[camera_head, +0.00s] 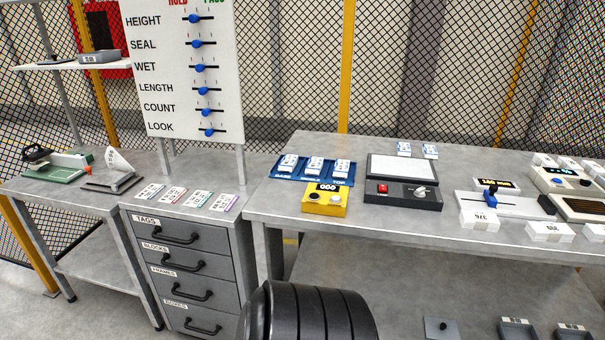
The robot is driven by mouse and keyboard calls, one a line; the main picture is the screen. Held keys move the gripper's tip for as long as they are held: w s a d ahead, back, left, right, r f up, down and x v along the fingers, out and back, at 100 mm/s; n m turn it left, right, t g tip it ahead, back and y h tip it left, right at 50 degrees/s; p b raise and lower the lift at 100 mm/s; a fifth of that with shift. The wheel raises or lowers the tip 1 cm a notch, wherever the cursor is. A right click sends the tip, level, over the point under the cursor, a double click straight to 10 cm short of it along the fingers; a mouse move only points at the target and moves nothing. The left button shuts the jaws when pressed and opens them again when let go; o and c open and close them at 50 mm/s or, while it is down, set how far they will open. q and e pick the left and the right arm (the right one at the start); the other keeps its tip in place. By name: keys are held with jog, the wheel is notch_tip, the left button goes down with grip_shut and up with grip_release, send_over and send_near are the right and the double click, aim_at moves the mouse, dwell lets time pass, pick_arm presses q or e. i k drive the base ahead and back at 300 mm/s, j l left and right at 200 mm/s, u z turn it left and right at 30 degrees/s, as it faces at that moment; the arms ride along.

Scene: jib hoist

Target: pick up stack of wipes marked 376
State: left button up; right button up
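A white stack of wipes (480,220) with dark digits that seem to read 376 lies on the right part of the grey workbench (365,222). It sits close in front of the long, pale measuring fixture with a blue slider (490,194). Another white stack (549,232) with small dark digits lies just to its right. Neither of my grippers shows in the head view, so nothing is seen touching the stack.
A yellow box with a display (325,199), a blue tray (311,170) and a black scale-like device (403,194) stand left of the stack. Several more white stacks lie at the right. A drawer cabinet (190,265) and a slider board (185,70) stand at the left.

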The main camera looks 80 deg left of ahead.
aim_at(478, 221)
jog(key=u, duration=3.25)
jog(key=l+z, duration=0.45)
jog(key=l, duration=0.15)
jog(key=l+z, duration=0.45)
jog(key=l, duration=0.2)
jog(key=i+l+z, duration=0.15)
jog(key=l+z, duration=0.3)
jog(key=l, duration=0.15)
